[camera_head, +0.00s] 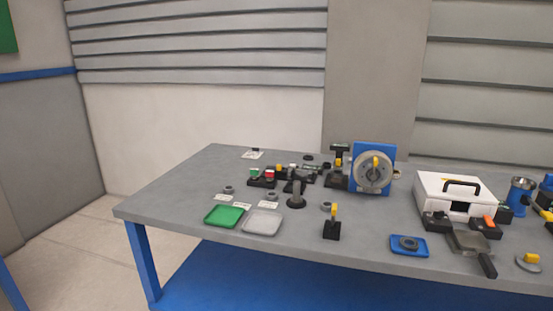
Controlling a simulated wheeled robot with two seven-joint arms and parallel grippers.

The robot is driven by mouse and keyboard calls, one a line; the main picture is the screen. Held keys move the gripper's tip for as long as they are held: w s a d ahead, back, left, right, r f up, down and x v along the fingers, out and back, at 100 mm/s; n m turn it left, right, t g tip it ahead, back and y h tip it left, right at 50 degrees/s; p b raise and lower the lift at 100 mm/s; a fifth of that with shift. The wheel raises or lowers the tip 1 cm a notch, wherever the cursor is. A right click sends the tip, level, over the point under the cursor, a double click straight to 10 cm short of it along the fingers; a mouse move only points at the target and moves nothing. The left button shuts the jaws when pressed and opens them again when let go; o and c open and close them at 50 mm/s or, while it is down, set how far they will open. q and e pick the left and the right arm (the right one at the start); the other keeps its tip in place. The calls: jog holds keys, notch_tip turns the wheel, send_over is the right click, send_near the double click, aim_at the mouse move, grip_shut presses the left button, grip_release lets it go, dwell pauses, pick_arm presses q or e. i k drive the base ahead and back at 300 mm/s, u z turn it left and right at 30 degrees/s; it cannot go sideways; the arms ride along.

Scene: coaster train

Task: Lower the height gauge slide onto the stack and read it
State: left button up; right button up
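A grey bench (180,185) holds the parts. A black upright stand with a yellow piece (339,162) stands just left of a blue-framed dial; it may be the height gauge, but it is too small to be sure. A smaller black block with a yellow upright (332,228) stands nearer the front edge. A dark post on a round base (296,195) stands left of it. I cannot tell which part is the stack. Neither gripper is in view.
A green tray (224,216) and a grey tray (262,223) lie at the front left. The blue-framed dial (372,172) stands mid-bench. A white case (455,187) and a dark pan-like tool (470,243) are to the right. The bench's left end is clear.

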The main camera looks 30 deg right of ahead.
aim_at(338, 165)
jog(key=u, duration=0.65)
jog(key=i, duration=1.75)
jog(key=z, duration=3.4)
